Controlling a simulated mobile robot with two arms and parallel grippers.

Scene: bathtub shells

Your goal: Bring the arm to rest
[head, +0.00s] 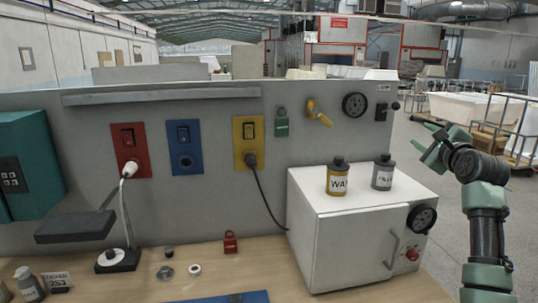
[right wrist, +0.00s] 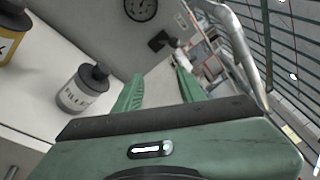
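My right arm stands at the right of the head view. Its gripper (head: 432,142) is raised, to the right of the white cabinet and beyond the panel's right edge. In the right wrist view the two green fingers (right wrist: 158,84) are spread apart with nothing between them, so it is open and empty. A grey bottle labelled FILLER (head: 383,172) stands on the cabinet, apart from the fingers; it also shows left of them in the right wrist view (right wrist: 83,89). My left arm and gripper are not in view.
The grey panel (head: 75,122) carries red, blue and yellow sockets, a dial and a yellow valve handle. A red padlock (head: 230,243) is on the wooden bench (head: 200,283). Open floor lies right of the panel.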

